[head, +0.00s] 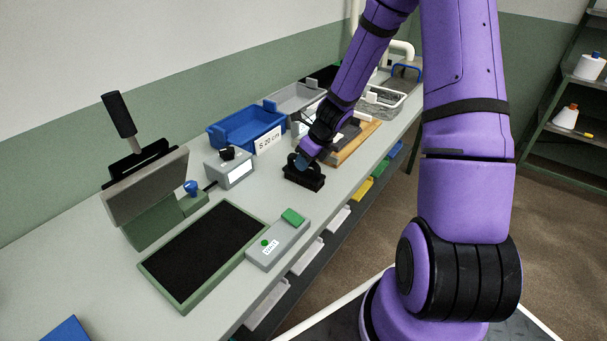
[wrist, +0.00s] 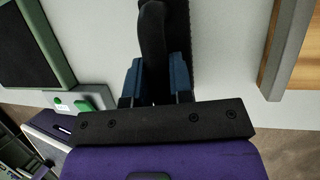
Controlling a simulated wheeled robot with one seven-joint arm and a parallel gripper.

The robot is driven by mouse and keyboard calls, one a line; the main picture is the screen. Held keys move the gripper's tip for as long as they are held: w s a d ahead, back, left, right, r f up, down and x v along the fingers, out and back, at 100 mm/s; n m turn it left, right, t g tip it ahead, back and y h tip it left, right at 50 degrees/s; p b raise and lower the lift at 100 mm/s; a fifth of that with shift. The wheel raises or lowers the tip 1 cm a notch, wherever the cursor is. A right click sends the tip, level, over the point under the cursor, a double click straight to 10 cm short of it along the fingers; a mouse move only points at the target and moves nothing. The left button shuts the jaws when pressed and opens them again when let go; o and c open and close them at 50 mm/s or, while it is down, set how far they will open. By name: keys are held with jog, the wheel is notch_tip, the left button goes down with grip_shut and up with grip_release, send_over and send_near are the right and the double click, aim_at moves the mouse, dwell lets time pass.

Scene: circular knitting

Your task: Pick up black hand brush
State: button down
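The black hand brush (head: 304,181) rests on the grey workbench in the head view, its body lying along the bench top. In the wrist view its curved black handle (wrist: 152,38) rises between my blue fingers, with the dark bristle body (wrist: 178,35) beside it. My gripper (head: 303,161) is down at the brush from above. In the wrist view the fingers of my gripper (wrist: 157,75) stand close against both sides of the handle, with no clear gap visible. The fingertip contact itself is partly hidden by the dark handle.
A grey box with a white panel (head: 232,167) and a blue bin (head: 246,128) stand behind the brush. A green-framed black mat (head: 205,255), a control box (head: 278,245) and a lever press (head: 146,190) are left. A wooden-edged board (head: 352,146) lies to the right.

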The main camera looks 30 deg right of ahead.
dwell(0.3)
jog(key=shift+r, duration=5.05)
jog(key=c, duration=1.6)
grip_release()
grip_shut()
jog(key=shift+d, duration=0.1)
